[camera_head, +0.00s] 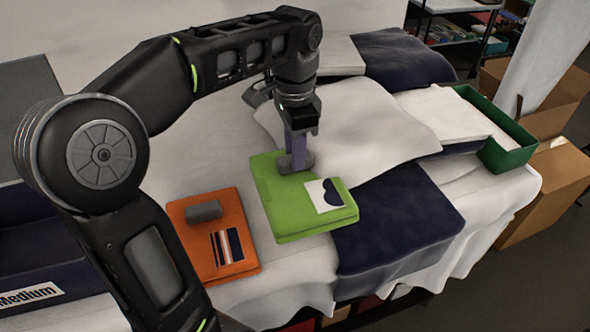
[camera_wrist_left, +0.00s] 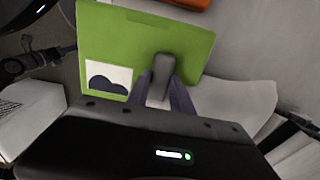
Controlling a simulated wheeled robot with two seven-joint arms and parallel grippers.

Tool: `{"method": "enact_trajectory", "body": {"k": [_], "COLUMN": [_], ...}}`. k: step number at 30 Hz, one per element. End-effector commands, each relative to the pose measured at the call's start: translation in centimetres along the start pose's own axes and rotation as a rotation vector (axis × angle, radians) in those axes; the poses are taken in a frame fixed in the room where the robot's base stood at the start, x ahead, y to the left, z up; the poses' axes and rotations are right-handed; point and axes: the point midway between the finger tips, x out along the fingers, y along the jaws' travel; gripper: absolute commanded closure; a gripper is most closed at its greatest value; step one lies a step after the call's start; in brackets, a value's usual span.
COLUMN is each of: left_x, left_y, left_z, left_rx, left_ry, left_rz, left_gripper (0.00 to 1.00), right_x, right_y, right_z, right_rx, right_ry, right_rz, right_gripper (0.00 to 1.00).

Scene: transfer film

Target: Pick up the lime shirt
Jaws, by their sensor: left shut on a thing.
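The lime shirt (camera_head: 275,205) is a folded bright green square with a white patch bearing a dark shape. It lies on the white-draped table, its right side by a dark navy cloth. In the left wrist view the gripper (camera_wrist_left: 165,85) is shut on a small grey piece on the lime shirt (camera_wrist_left: 125,40), between the two purple fingers. My right gripper is not in view.
An orange folded shirt (camera_head: 228,258) with a grey piece lies left of the lime one. A navy cloth (camera_head: 405,225) and a white cloth (camera_head: 375,120) lie to the right. A green box (camera_head: 508,155) stands at the right edge. A dark box labelled Medium (camera_head: 35,255) is at the left.

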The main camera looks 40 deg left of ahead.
Motion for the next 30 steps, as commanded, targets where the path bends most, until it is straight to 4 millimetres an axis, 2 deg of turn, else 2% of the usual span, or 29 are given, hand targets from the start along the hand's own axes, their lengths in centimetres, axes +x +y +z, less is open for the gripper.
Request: {"method": "enact_trajectory", "body": {"k": [1,6,30], "left_x": [-1.5,-2.6,-2.5], "left_y": [0.0,0.0,-0.1], "left_z": [0.0,0.0,0.1], "left_rx": [0.0,0.0,-0.042], "left_ry": [0.001,0.0,0.001], "left_rz": [-0.001,0.0,0.0], "left_gripper": [1.0,1.0,1.0], "right_x": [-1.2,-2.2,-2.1], "right_y": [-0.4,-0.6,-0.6], "right_z": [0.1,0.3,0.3], "right_rx": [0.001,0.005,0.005], "right_ry": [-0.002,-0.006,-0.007], "right_rz": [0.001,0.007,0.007], "right_gripper": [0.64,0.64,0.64]}}
